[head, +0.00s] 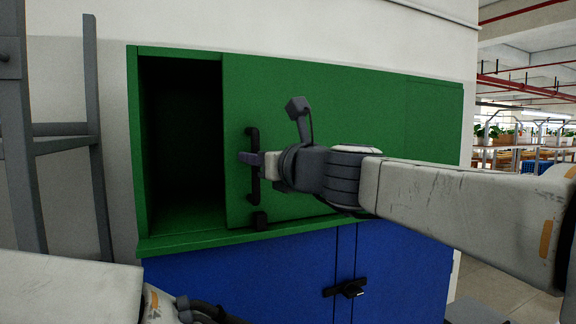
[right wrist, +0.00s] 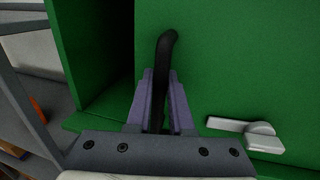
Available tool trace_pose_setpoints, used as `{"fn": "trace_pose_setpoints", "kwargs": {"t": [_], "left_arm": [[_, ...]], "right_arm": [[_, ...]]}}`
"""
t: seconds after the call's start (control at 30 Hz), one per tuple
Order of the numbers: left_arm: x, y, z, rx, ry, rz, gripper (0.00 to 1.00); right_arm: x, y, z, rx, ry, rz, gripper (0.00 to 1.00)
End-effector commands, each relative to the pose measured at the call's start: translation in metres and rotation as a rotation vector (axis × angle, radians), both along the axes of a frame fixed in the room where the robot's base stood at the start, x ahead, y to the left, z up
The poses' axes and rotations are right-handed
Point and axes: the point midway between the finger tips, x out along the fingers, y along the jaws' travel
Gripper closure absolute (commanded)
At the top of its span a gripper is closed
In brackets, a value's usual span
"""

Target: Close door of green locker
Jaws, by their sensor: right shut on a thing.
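The green locker (head: 180,241) stands against the wall, above blue doors. Its green sliding door (head: 330,90) covers the middle and right. The left part is an open dark gap (head: 185,130). A black vertical bar handle (head: 252,140) is near the door's left edge. My right gripper (head: 250,160) is at this handle, coming from the right. In the right wrist view, its two purple fingers (right wrist: 162,105) are shut around the black handle (right wrist: 164,60). My left gripper cannot be made out; part of my left arm shows at the lower left.
Blue cabinet doors (head: 250,285) with a black latch (head: 350,290) are below the locker. A grey metal rack (head: 95,140) stands to the left of it. A light grey lever (right wrist: 250,130) shows right of the fingers in the right wrist view.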

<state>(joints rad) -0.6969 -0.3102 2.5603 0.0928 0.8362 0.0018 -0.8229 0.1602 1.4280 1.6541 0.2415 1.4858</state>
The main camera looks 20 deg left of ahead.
Motion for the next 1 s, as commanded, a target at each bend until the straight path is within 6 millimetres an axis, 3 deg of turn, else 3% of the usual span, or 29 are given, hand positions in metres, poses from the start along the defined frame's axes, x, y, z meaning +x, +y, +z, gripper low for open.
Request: {"fn": "trace_pose_setpoints", "kwargs": {"t": [0.2, 1.0], "left_arm": [[0.000, 0.000, -0.005, 0.000, 0.000, 0.000, 0.50], [0.000, 0.000, -0.004, 0.000, 0.000, 0.000, 0.50]], "right_arm": [[-0.029, 0.014, -0.001, -0.003, 0.002, -0.035, 1.00], [-0.093, 0.073, -0.005, -0.009, 0.005, -0.030, 1.00]]}}
